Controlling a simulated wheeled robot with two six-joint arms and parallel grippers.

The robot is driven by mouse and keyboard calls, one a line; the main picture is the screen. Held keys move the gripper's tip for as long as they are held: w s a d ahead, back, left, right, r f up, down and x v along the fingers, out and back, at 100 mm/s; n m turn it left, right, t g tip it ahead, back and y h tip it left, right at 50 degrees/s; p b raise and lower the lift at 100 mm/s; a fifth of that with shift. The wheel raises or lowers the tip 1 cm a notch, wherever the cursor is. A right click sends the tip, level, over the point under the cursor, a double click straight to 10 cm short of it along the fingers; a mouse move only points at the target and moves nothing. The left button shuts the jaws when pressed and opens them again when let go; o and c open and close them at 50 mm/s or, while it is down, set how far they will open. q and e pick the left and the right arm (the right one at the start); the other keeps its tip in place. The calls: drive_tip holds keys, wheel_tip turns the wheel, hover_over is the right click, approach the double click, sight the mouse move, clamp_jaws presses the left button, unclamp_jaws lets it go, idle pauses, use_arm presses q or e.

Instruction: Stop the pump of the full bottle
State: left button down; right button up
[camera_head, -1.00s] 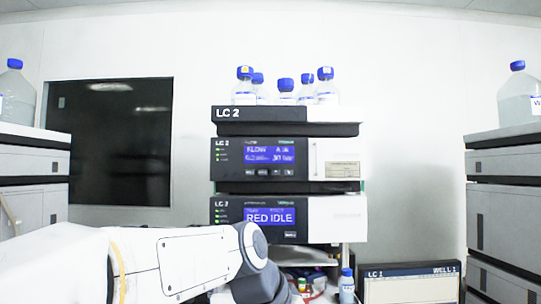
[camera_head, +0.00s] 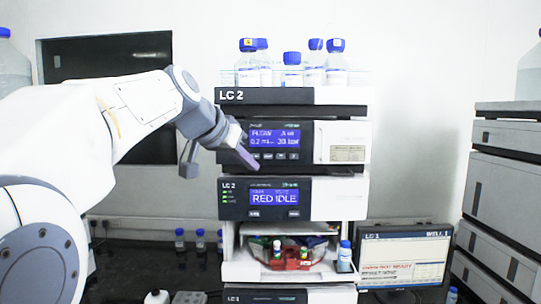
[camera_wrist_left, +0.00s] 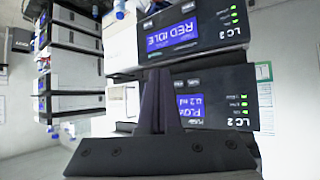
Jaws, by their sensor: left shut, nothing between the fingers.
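The LC 2 column stack (camera_head: 290,97) stands in the middle of the head view. Its upper module, the pump panel (camera_head: 279,139), has a blue screen with a flow reading and a row of small buttons under it. The module below has a screen reading RED IDLE (camera_head: 273,199). My left gripper (camera_head: 252,164) is shut and empty. Its tips are in front of the upper panel's lower left, near the buttons; I cannot tell whether they touch. The closed fingers also show in the left wrist view (camera_wrist_left: 160,78), over the upside-down panels. My right gripper is out of view.
Several blue-capped bottles (camera_head: 292,70) stand on top of the stack. A small blue-capped bottle (camera_head: 345,257) stands beside a red fitting in the lower bay. A monitor (camera_head: 404,257) labelled LC 1 and WELL 1 is at lower right. Grey modules (camera_head: 506,190) stand at the right.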

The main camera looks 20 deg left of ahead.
use_arm(q)
drive_tip(key=p, duration=0.4)
approach(261, 162)
wheel_tip(261, 162, down, 3)
drive_tip(key=w+d, duration=0.2)
drive_tip(key=shift+w+a+f+p, duration=0.1)
drive_tip(key=shift+w+a+p, duration=0.1)
drive_tip(key=shift+w+p, duration=0.1)
idle(1.6)
drive_tip(key=shift+w+a, duration=0.1)
drive_tip(key=shift+w, duration=0.25)
drive_tip(key=shift+w+a+p, duration=0.15)
drive_tip(key=shift+w+p, duration=0.2)
drive_tip(key=shift+w, duration=0.05)
idle(0.6)
drive_tip(key=shift+s, duration=0.1)
drive_tip(key=shift+s+d+b, duration=0.25)
drive_tip(key=shift+s+b, duration=0.4)
drive_tip(key=shift+s, duration=0.05)
